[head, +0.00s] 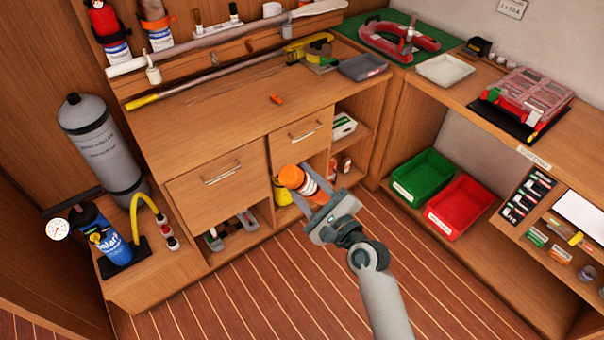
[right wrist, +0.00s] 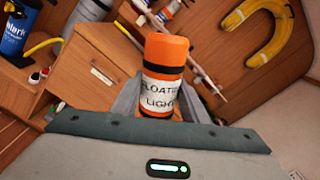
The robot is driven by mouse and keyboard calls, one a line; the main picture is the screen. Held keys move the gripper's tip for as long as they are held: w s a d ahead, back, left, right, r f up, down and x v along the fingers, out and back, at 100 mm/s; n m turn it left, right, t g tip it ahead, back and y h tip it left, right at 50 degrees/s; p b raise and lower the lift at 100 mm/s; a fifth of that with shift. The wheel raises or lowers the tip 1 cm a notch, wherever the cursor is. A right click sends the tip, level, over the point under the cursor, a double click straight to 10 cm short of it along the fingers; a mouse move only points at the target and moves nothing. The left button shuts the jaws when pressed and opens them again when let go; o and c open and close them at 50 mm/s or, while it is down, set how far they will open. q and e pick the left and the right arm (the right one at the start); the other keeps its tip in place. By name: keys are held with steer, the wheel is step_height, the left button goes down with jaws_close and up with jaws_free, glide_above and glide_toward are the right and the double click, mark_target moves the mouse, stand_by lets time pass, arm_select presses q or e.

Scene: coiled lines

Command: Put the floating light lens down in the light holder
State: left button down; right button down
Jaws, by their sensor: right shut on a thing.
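The floating light is an orange cylinder with a white label and black bands; its orange lens end (head: 291,177) points up and left in the head view. My right gripper (head: 308,186) is shut on it, one finger on each side, in the air in front of the wooden cabinet. In the right wrist view the floating light (right wrist: 165,70) stands nearly upright, its label reading "FLOATING LIGHT", and the fingers partly hide its lower end. I cannot tell which thing is the light holder. My left gripper is not in view.
The wooden counter (head: 225,105) carries a small orange piece (head: 277,99) and a grey tray (head: 362,67). A red horseshoe-shaped thing (head: 400,42) lies on a green mat. Green (head: 422,177) and red (head: 459,207) bins stand low at right. The striped floor in front is clear.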

steer(key=m+p, duration=0.2)
steer(key=m, duration=0.1)
steer(key=m+p, duration=0.1)
steer(key=m, duration=0.1)
steer(key=shift+r, duration=0.3)
steer(key=shift+f+m+p, duration=0.2)
steer(key=shift+m+p, duration=0.55)
steer(key=shift+m, duration=0.45)
steer(key=shift+d+f+b, duration=0.1)
steer(key=shift+d+b, duration=0.35)
steer(key=shift+d, duration=0.05)
steer(key=s+d+b, duration=0.3)
steer(key=d+b, duration=0.1)
steer(key=d, duration=0.2)
steer(key=s+d+r+b, duration=0.1)
steer(key=s+d+b, duration=0.2)
steer(key=d, duration=0.4)
steer(key=s+d+r+m+h+b, duration=0.1)
steer(key=s+d+b, duration=0.2)
steer(key=d+b, duration=0.2)
steer(key=shift+s+d+t, duration=0.15)
steer(key=shift+d+t, duration=0.25)
steer(key=shift+d, duration=0.3)
